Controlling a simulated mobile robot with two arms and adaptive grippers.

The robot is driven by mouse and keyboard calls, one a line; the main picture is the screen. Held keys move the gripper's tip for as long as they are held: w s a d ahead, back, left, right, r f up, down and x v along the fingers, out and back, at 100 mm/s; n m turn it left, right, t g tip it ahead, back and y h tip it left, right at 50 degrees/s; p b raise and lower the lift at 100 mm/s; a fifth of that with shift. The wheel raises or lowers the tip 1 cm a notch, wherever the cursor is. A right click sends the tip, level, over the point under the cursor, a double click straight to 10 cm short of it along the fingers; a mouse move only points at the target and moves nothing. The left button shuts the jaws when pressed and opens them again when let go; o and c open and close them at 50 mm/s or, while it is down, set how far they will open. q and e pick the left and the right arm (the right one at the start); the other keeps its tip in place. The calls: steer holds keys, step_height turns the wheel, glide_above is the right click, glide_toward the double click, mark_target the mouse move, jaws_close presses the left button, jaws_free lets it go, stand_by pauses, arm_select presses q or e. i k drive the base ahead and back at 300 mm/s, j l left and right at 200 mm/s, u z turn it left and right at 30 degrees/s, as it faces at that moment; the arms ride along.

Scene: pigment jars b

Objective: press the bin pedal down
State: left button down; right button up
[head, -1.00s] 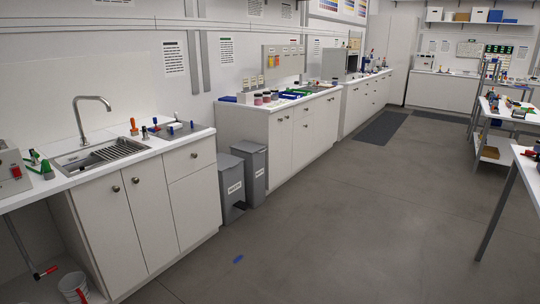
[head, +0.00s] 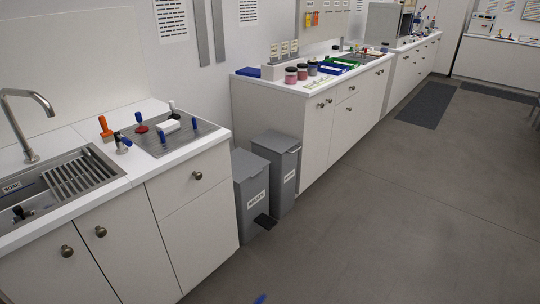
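Two grey lidded bins stand side by side on the floor, in the gap between two white cabinet runs. The nearer bin (head: 252,192) has a white label and a closed lid. A dark pedal (head: 265,221) sticks out low at its front, near the floor. The farther bin (head: 285,180) is a little taller, also labelled and closed; no pedal of it can be made out.
The sink counter (head: 76,137) with its cabinets is at the left. A second counter (head: 277,84) with jars (head: 291,75) and trays runs back on the right. A dark mat (head: 428,104) lies farther back.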

mark_target(264, 220)
steer(key=i+j+z, duration=0.2)
steer(key=i+z, duration=0.2)
steer(key=i, duration=0.25)
steer(key=i+j+z, duration=0.4)
steer(key=i, duration=0.2)
steer(key=i+j+z, duration=0.4)
steer(key=i+j, duration=0.15)
